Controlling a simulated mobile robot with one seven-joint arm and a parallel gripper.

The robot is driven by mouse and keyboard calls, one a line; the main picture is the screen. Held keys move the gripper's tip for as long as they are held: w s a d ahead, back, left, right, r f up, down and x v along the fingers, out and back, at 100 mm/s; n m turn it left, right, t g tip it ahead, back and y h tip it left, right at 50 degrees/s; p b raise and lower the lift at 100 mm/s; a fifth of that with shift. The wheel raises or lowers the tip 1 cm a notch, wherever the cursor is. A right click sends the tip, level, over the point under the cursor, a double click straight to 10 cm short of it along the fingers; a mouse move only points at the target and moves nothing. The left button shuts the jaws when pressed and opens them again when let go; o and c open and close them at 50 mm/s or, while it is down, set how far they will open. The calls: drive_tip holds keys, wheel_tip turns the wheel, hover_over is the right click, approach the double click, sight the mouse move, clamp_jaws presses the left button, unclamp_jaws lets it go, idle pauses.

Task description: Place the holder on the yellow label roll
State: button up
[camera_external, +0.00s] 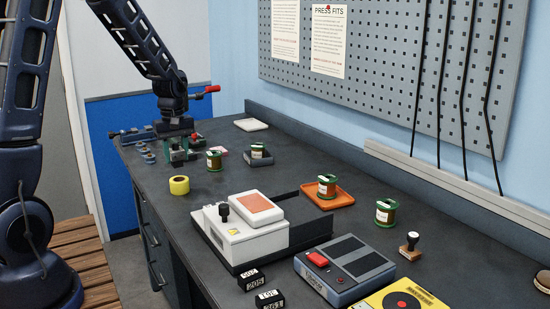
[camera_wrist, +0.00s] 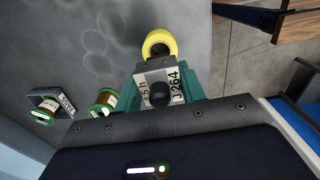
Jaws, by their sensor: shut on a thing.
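The yellow label roll (camera_external: 179,185) lies flat on the dark bench near its front left edge; it also shows in the wrist view (camera_wrist: 153,38), with its open centre partly visible. My gripper (camera_external: 177,154), with green fingers, is just behind the roll in the outside view. It is shut on the holder (camera_wrist: 155,76), a small grey block with white labels reading "15h" and "J 264" and a dark round knob. In the wrist view the holder overlaps the roll's near edge. The holder's underside and its height above the bench are hidden.
Green-ended spools stand near my gripper (camera_external: 214,161), in a grey tray (camera_external: 261,163), in an orange tray (camera_external: 322,201), and at the right (camera_external: 385,213). A white press-like device (camera_external: 243,240) stands in front. Small blue parts (camera_external: 145,150) lie at the left. Bench around the roll is clear.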

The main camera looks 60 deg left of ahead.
sight(177, 166)
drive_tip(key=shift+f, duration=2.05)
drive_tip(key=shift+f, duration=0.1)
drive_tip(key=o, duration=1.2)
wheel_tip(177, 166, up, 12)
drive_tip(key=shift+d+r, duration=0.1)
drive_tip(key=shift+r, duration=0.05)
